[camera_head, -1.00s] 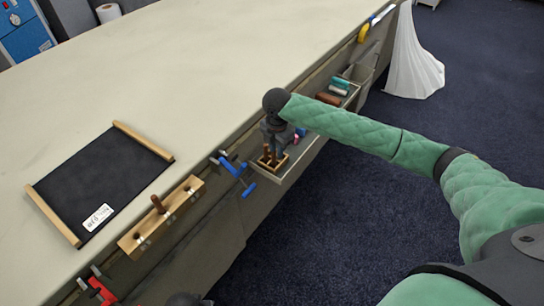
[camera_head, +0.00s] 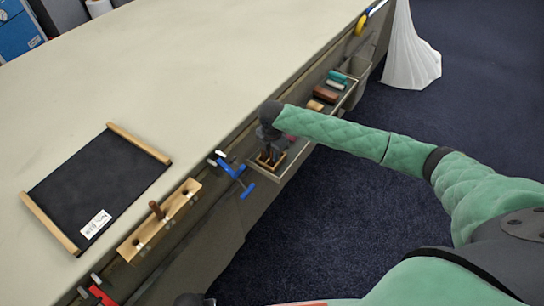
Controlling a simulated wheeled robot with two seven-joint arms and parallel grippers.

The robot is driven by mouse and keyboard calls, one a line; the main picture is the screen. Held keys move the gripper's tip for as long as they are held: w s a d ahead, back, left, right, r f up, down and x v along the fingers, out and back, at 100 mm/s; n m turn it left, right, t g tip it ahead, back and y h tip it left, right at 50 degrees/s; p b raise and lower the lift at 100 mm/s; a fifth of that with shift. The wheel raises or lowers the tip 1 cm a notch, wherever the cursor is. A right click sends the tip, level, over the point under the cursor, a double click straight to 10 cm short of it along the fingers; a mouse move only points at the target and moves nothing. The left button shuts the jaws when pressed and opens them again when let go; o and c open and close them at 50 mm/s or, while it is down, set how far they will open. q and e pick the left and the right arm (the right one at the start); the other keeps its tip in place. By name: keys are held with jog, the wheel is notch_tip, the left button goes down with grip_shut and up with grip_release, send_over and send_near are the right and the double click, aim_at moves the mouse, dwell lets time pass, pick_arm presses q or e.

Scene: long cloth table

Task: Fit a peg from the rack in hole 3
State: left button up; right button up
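A wooden block with holes (camera_head: 172,215) lies along the table's front edge. A brown peg (camera_head: 156,209) stands upright in its middle hole, and a hole shows on either side of it. A small wooden rack (camera_head: 279,165) sits in the tray hung on the table's side, with dark brown pegs (camera_head: 264,157) in it. My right gripper (camera_head: 270,145) points down right over the rack, at its pegs. Its fingertips are too small and dark to tell whether they are open or shut. My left gripper is not clearly in view; only a dark part of me shows at the bottom edge.
A black mat with wooden end bars (camera_head: 100,185) lies on the cloth table (camera_head: 190,70). A blue clamp (camera_head: 236,174) and a red clamp (camera_head: 100,292) grip the table edge.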

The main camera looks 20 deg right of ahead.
jog(key=shift+f, duration=0.65)
grip_shut()
pick_arm(q)
jog(key=shift+s+f, duration=0.1)
jog(key=shift+f, duration=0.45)
pick_arm(e)
jog(key=shift+r, duration=0.1)
